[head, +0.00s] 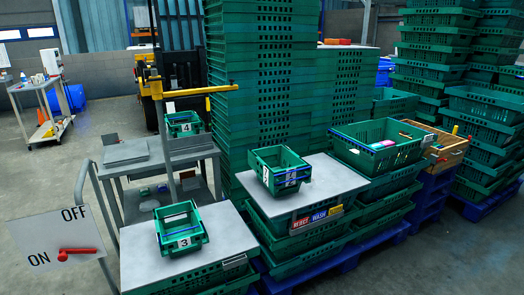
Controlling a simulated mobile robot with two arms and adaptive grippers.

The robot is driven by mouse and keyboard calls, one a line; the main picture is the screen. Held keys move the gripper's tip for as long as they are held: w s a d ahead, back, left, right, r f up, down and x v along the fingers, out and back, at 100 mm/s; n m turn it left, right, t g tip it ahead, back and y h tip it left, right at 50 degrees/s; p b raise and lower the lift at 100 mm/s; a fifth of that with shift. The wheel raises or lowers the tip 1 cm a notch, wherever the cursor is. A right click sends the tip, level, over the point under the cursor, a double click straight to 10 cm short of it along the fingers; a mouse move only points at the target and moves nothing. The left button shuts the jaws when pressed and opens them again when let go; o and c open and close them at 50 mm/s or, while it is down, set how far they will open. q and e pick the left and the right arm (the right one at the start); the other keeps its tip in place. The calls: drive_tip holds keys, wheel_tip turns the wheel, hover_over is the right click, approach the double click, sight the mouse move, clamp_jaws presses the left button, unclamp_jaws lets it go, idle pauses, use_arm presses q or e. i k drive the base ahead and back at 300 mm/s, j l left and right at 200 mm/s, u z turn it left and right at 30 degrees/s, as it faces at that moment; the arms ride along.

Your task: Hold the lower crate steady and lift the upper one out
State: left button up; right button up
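Neither of my grippers is in view. A small green crate (296,178) stands on the light board in the middle. It looks like two crates nested closely, with blue strips along the front and a white number label on the left side. At this size I cannot clearly separate the upper crate from the lower one. Another small green crate (181,243), labelled 3, stands alone on the front left board and looks empty. A third small green crate (183,127), labelled 4, stands on the grey cart behind.
Light boards (222,229) top the green crate stacks. A large green crate (372,165) with a pink-and-white item stands at the right, beside a wooden box (450,146). A yellow bar (193,91) on a post stands behind. An ON/OFF sign (55,238) with a red lever is at left.

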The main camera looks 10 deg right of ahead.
sight(270, 169)
drive_tip(key=i+l+u, duration=0.2)
drive_tip(key=l, duration=0.15)
drive_tip(key=i+l+u, duration=0.25)
drive_tip(key=l+u, duration=0.2)
drive_tip(key=l, duration=0.3)
drive_tip(key=i+l+u, duration=0.2)
drive_tip(key=l, duration=0.2)
drive_tip(key=k, duration=0.1)
